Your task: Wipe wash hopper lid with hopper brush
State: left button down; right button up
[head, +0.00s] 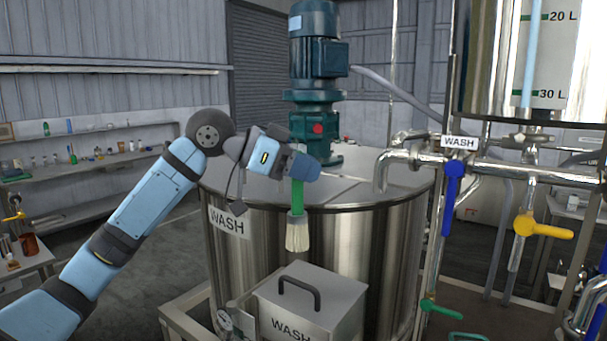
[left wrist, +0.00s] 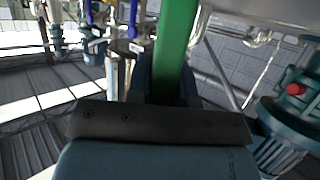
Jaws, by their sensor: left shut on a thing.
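The hopper brush (head: 297,232) has a green handle and pale bristles that point down. My left gripper (head: 300,174) is shut on the green handle (left wrist: 174,45), which also fills the upper middle of the left wrist view. The brush hangs upright in front of the wash tank. The wash hopper (head: 290,325), a steel box labelled WASH, sits at the tank's front. Its closed lid (head: 335,288) has a dark arched handle (head: 299,287). In the head view the bristle tips show above the lid and appear clear of it. My right gripper is not in view.
The steel wash tank (head: 385,255) stands behind the hopper, with a green motor (head: 318,70) on top. Pipes with a blue valve handle (head: 453,185) and a yellow one (head: 542,229) stand at the right. A shelf (head: 85,143) with small bottles runs along the left wall.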

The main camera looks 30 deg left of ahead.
pick_arm(q)
notch_tip(320, 180, up, 3)
jog(key=shift+w+r, duration=0.1)
jog(key=shift+r, duration=0.1)
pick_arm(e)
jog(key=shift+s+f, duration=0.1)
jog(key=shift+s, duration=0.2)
pick_arm(q)
jog(key=shift+w+a, duration=0.1)
jog(key=shift+a, duration=0.1)
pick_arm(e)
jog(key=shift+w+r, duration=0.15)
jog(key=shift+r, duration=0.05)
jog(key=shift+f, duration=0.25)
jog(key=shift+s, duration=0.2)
